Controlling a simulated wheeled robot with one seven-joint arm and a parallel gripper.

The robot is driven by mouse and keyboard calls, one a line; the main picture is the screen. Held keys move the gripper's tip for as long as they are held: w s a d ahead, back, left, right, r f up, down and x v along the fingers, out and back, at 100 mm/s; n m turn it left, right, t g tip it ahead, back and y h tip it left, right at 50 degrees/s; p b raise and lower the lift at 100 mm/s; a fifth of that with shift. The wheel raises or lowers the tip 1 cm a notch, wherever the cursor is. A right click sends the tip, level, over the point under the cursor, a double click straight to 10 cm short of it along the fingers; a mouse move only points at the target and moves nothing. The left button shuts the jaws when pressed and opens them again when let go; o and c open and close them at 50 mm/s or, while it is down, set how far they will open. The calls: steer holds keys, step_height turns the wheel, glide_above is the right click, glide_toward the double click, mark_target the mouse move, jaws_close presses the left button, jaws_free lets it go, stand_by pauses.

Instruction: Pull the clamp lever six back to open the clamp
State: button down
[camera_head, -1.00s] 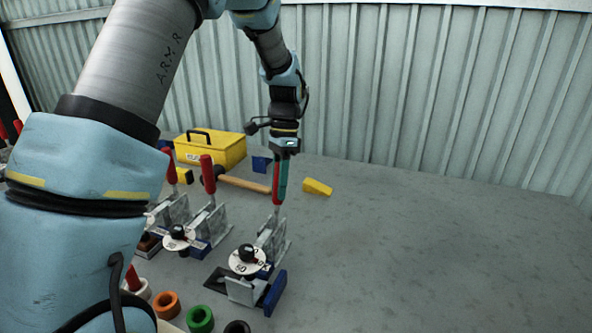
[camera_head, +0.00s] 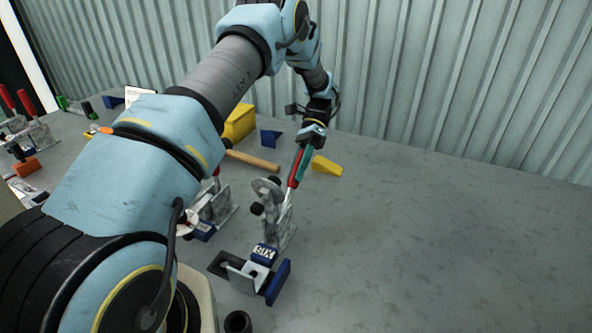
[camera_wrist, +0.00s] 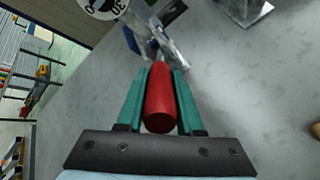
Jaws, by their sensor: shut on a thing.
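The clamp (camera_head: 278,228) stands on the grey table right of the other clamps. Its arm with a round disc (camera_head: 266,188) is swung up, off the blue block (camera_head: 264,254) below. Its red-handled lever (camera_head: 293,180) leans up and to the right. My gripper (camera_head: 297,172) is shut on the red handle. In the wrist view the red handle (camera_wrist: 160,105) lies between the teal fingers of my gripper (camera_wrist: 160,76). The disc (camera_wrist: 103,5) shows partly at the top edge there. My arm hides part of the neighbouring clamps in the head view.
Another clamp (camera_head: 216,207) stands close on the left. A hammer handle (camera_head: 252,161), a yellow wedge (camera_head: 326,166), a blue piece (camera_head: 270,138) and a yellow box (camera_head: 240,122) lie behind. A black ring (camera_head: 237,322) sits in front. The table's right side is clear.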

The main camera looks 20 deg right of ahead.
steer(key=shift+f, duration=0.1)
stand_by(0.4)
steer(key=c, duration=0.5)
jaws_free()
steer(key=shift+c, duration=0.2)
steer(key=shift+w+d, duration=0.1)
steer(key=shift+w+d, duration=0.15)
steer(key=v, duration=0.5)
steer(key=shift+r+b, duration=0.3)
steer(key=shift+r, duration=0.05)
steer(key=p+v, duration=0.1)
steer(key=p, duration=0.2)
steer(key=shift+w+d+r, duration=0.1)
steer(key=shift+w+d, duration=0.1)
